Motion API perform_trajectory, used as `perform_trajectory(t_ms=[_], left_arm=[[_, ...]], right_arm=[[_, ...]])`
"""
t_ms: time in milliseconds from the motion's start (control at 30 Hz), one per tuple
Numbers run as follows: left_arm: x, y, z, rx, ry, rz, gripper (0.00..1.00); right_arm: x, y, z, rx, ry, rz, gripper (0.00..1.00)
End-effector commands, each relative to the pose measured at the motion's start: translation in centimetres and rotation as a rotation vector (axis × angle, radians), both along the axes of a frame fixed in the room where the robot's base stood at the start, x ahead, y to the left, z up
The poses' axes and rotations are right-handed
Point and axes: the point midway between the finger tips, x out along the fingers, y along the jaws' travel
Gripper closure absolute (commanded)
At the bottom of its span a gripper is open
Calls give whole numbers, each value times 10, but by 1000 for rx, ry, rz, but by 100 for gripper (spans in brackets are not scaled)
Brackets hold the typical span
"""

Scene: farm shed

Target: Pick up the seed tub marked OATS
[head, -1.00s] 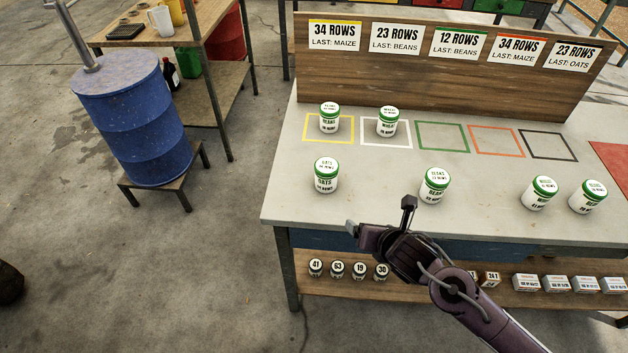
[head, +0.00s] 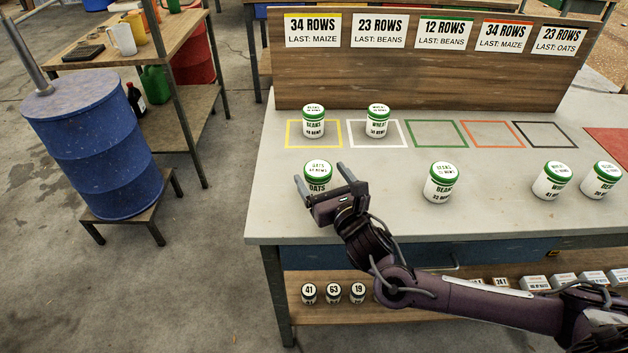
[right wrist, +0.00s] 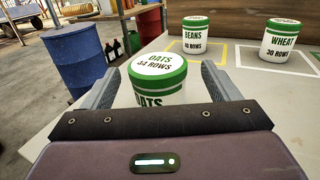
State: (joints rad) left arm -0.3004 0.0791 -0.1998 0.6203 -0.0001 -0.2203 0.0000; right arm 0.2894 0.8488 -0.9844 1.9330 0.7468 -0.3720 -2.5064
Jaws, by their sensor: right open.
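The seed tub marked OATS (head: 318,174) is white with a green-rimmed lid and stands upright near the front left of the grey bench top. It also shows in the right wrist view (right wrist: 158,72), where its lid reads OATS, 44 ROWS. My right gripper (head: 323,178) is open, with its fingers pointing at the tub. In the right wrist view the fingers (right wrist: 160,88) lie to either side of the tub, which is between or just beyond them. I cannot tell whether they touch it. The tub's lower part is hidden behind the gripper. My left gripper is not in view.
A BEANS tub (head: 313,121) stands in the yellow square and a WHEAT tub (head: 377,121) in the white square. Another BEANS tub (head: 440,183) and two tubs further right stand along the front. The green, orange and black squares are empty. A blue barrel (head: 105,140) stands left.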

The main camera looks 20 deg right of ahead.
Motion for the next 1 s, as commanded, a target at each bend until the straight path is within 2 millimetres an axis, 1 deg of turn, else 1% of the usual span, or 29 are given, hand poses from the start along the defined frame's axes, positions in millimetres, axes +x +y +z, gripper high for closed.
perform_trajectory(t_ms=[33, 100, 233, 333, 533, 567, 933, 1000], left_arm=[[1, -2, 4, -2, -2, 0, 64], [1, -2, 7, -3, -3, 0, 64], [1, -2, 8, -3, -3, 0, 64], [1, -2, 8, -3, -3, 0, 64], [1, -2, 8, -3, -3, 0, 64], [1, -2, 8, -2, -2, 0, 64], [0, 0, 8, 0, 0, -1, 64], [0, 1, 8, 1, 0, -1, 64]], right_arm=[[8, 2, 4, 1, -3, -2, 18], [20, 4, 5, 0, -2, -1, 18], [36, 6, 2, 1, 0, -1, 18], [41, 7, 2, 1, 0, -1, 18], [42, 7, 1, 1, 2, 0, 18], [42, 7, 1, 1, 2, 0, 21], [41, 7, 1, 1, 2, -1, 69], [42, 7, 2, 2, 0, -1, 70]])
